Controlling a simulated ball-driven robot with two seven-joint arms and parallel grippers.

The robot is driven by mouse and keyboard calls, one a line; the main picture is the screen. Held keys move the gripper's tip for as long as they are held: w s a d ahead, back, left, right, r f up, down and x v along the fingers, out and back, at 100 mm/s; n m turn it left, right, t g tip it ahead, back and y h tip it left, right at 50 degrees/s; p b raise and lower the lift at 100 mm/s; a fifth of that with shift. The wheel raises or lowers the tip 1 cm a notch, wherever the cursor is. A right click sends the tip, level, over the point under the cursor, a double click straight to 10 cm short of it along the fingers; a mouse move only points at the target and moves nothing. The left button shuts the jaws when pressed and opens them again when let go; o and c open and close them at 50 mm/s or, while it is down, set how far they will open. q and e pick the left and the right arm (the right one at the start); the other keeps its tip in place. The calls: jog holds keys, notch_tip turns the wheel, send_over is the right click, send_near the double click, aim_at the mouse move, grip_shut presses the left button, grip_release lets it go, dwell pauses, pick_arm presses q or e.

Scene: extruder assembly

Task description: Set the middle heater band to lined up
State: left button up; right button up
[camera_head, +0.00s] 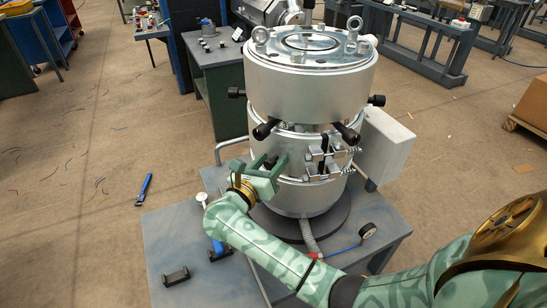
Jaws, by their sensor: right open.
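The extruder barrel (318,82) stands upright, a large silver cylinder with ring bolts on its top flange. Below the flange and its black-knobbed handles, silver heater bands wrap the barrel. The band that appears to be the middle heater band (296,143) has clamp blocks and bolts (322,160) at its front right. I cannot tell exactly where one band ends and another begins, nor whether the clamps line up. My right gripper (270,163) is open at the barrel's lower left side, close to the band and a dark knob. Contact is unclear. My left gripper is not in view.
A white box (384,145) stands right of the barrel. A blue tool (144,187) lies on the floor, which is mostly clear.

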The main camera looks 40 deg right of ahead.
grip_shut()
jog(key=s+n+t+p, duration=0.1)
jog(key=s+d+t+y+p, duration=0.1)
jog(key=s+d+n+t+p, duration=0.1)
jog(key=shift+s+n+t+y, duration=0.3)
jog(key=shift+s+y, duration=0.1)
grip_release()
jog(key=shift+a, duration=0.1)
